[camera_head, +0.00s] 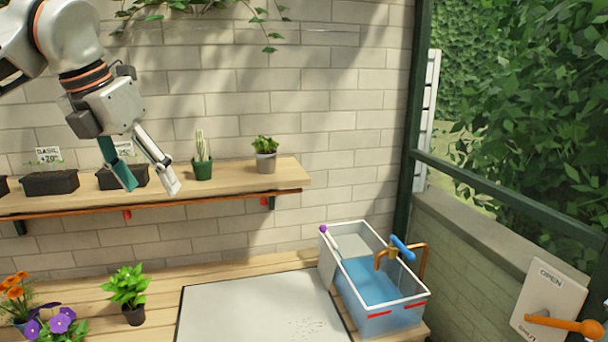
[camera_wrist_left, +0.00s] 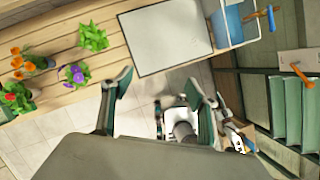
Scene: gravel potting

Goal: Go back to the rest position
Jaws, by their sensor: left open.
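My left gripper (camera_head: 153,176) hangs in the upper left of the head view, in front of the wall shelf. Its two fingers are spread apart with nothing between them. In the left wrist view the fingers of the left gripper (camera_wrist_left: 160,95) are also apart and empty, with floor tiles and part of my own body beyond them. My right gripper cannot be made out in either view.
A shelf (camera_head: 240,183) holds a cactus pot (camera_head: 202,167), a leafy pot (camera_head: 265,155) and planters. A lever panel (camera_head: 550,300) is at right.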

